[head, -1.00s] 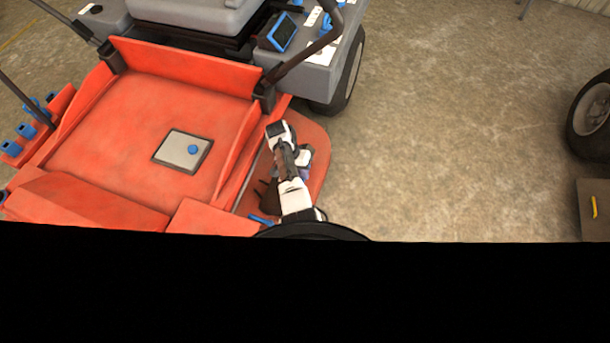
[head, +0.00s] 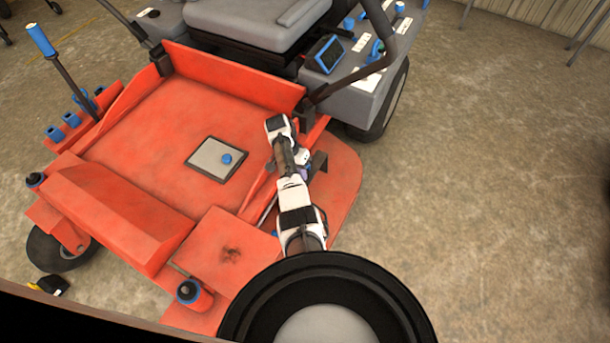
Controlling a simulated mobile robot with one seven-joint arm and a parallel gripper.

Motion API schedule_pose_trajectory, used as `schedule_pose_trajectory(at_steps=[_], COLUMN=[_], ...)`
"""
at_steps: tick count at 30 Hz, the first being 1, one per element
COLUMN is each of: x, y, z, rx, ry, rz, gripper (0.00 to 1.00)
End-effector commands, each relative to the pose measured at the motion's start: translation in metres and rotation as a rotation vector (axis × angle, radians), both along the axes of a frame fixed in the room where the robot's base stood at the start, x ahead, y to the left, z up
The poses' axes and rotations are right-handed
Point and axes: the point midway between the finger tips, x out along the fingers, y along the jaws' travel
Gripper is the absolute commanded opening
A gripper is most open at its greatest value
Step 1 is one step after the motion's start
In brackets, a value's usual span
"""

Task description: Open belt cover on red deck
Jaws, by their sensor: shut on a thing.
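The red deck (head: 345,180) sticks out from the right side of the red mower, under and beside my arm. My gripper (head: 303,158) is small and partly hidden by my arm over the deck's inner part. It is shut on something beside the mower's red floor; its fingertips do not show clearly. A dark part (head: 319,164) stands just right of the gripper. It may be the belt cover, but my arm hides much of this spot, so I cannot tell how far the cover is open.
The mower's red floor pan (head: 195,125) carries a grey plate (head: 215,159) with a blue knob. The seat (head: 245,25), grey console (head: 372,75) and dark bar (head: 345,68) stand behind. Concrete floor (head: 480,170) to the right is clear.

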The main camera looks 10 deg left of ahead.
Motion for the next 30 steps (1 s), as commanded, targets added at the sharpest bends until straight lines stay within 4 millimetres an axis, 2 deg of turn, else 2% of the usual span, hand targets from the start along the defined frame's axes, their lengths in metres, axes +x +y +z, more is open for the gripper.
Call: schedule_pose_trajectory(at_steps=[1,17,18,22,23,30], x=[-0.0085,-0.0079,-0.0079,-0.0063,-0.0058,-0.0023], y=[0.001,0.0026,0.0026,0.0022,0.0023,0.0034], z=[-0.0104,-0.0084,-0.0084,-0.0071,-0.0066,-0.0028], rx=[0.0,-0.001,-0.002,-0.002,-0.002,-0.001], ry=[0.023,0.027,0.027,0.023,0.02,0.011], rz=[0.0,-0.004,-0.004,-0.004,-0.004,-0.001], gripper=[0.0,0.0,0.13,0.3,0.33,0.33])
